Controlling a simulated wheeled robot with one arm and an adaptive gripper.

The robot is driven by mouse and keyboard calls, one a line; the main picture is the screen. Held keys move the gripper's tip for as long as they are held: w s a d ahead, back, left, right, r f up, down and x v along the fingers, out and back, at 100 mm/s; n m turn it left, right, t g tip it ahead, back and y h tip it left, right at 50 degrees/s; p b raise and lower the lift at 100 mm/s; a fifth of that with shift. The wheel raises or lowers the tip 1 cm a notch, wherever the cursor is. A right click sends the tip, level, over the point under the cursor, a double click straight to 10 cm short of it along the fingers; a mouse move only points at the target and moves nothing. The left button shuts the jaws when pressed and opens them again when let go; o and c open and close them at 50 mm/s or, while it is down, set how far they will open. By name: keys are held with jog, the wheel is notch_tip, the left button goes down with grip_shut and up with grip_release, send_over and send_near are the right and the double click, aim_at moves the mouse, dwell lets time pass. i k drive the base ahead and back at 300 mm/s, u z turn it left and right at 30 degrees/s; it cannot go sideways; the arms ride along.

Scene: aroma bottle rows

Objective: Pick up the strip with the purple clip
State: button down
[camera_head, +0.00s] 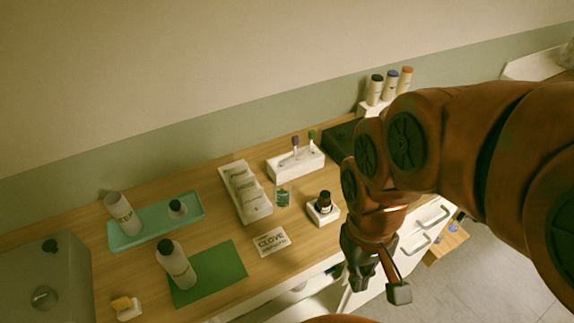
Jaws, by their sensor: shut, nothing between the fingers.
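A strip with a purple clip (295,142) stands upright in a white holder block (297,165) towards the back of the wooden table. A second strip with a green clip (312,136) stands in the same block, just to its right. My gripper (376,284) is at the lower right of the view, in front of the table's right end, well apart from the strips. It is shut and empty. My arm comes in from the right and hides part of the table's right end.
A small dark bottle (324,202) on a white stand and a small teal jar (282,197) are in front of the block. A white compartment tray (257,212) lies left. Capped bottles (389,88) stand behind. A CLOVE card (271,242) lies near the front edge.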

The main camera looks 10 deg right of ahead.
aim_at(295, 139)
jog(key=u, duration=3.2)
jog(key=k, duration=1.75)
jog(key=z, duration=1)
jog(key=i, duration=0.45)
jog(key=z, duration=0.05)
